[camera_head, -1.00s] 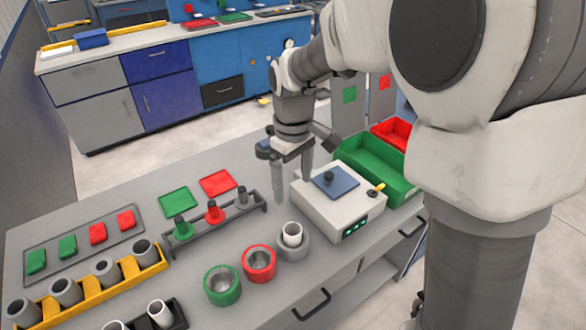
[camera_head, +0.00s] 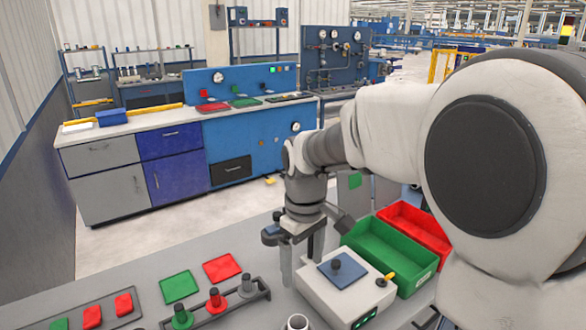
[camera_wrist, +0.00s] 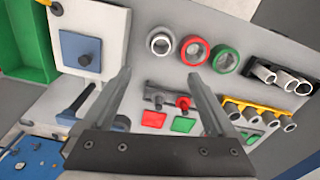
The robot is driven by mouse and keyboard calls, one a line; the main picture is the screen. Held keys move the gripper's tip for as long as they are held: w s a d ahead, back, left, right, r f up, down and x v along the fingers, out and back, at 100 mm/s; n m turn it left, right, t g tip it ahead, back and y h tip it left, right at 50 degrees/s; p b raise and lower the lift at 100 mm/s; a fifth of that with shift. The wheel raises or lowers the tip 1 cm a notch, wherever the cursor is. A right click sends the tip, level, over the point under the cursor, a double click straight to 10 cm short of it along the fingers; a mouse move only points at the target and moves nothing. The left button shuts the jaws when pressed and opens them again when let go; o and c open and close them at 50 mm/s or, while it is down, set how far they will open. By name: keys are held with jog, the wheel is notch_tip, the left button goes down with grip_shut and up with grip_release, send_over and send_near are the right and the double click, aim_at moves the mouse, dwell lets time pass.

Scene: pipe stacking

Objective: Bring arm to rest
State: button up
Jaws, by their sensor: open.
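My gripper (camera_head: 303,262) hangs pointing down over the grey workbench, just left of the white device box. Its two fingers are apart and empty. In the wrist view my gripper (camera_wrist: 158,76) also shows open, with nothing between the fingers. A white pipe (camera_wrist: 160,44) stands in a grey ring, beside a red ring (camera_wrist: 194,50) and a green ring (camera_wrist: 225,60). In the head view only the top of the white pipe (camera_head: 298,322) shows at the bottom edge; the coloured rings are out of that view.
The white device box (camera_head: 345,298) with a blue plate stands right of my gripper. Beyond it are a green bin (camera_head: 388,258) and a red bin (camera_head: 415,230). A peg rack (camera_head: 259,294) stands to the left. The wrist view shows a yellow pipe rack (camera_wrist: 265,108).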

jog(key=s+d+r+m+t, duration=0.1)
jog(key=s+d+r+m, duration=0.1)
jog(key=s, duration=0.4)
jog(key=s+d+r+m+t, duration=0.2)
jog(key=s+d+r+m, duration=0.1)
jog(key=s+d+m, duration=0.1)
jog(key=s+d+r+m+t+p, duration=0.1)
jog(key=s+d+r+m+t, duration=0.1)
jog(key=s+d, duration=0.3)
jog(key=s+r, duration=0.1)
jog(key=s, duration=0.2)
jog(key=shift+d+r+m, duration=0.2)
jog(key=shift+d+m, duration=0.15)
jog(key=shift+m, duration=0.05)
